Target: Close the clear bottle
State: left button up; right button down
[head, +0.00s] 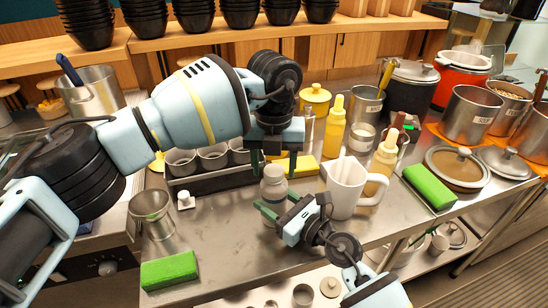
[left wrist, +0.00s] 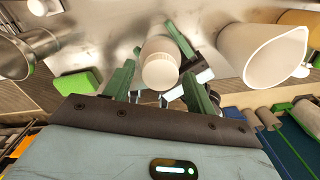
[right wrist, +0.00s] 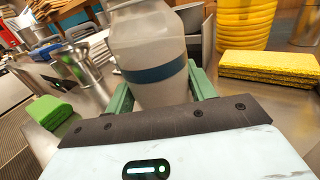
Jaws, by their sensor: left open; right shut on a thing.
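The clear bottle (head: 273,184) stands upright near the middle of the steel counter. In the right wrist view it is a cloudy bottle (right wrist: 150,60) with a dark blue band, its top cut off by the frame. My right gripper (head: 279,208) is shut around its body from the front. My left gripper (head: 274,162) is open just above the bottle, fingers pointing down on both sides of its top. In the left wrist view a round white top, like a cap (left wrist: 160,70), sits on the bottle between the open fingers. I cannot tell how tightly it sits.
A white pitcher (head: 345,187) stands close right of the bottle. Yellow squeeze bottles (head: 335,125) are behind it. A small white object (head: 185,200) and a metal cup (head: 152,213) are to the left. Green sponges (head: 168,270) lie front left and right. The front middle counter is clear.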

pick_arm(q)
jog(key=c, duration=1)
jog(key=m, duration=1.1)
jog(key=shift+m, duration=0.3)
jog(key=m, duration=0.3)
jog(key=o, duration=1.1)
jog(key=shift+o, duration=0.2)
notch_tip(320, 180, up, 12)
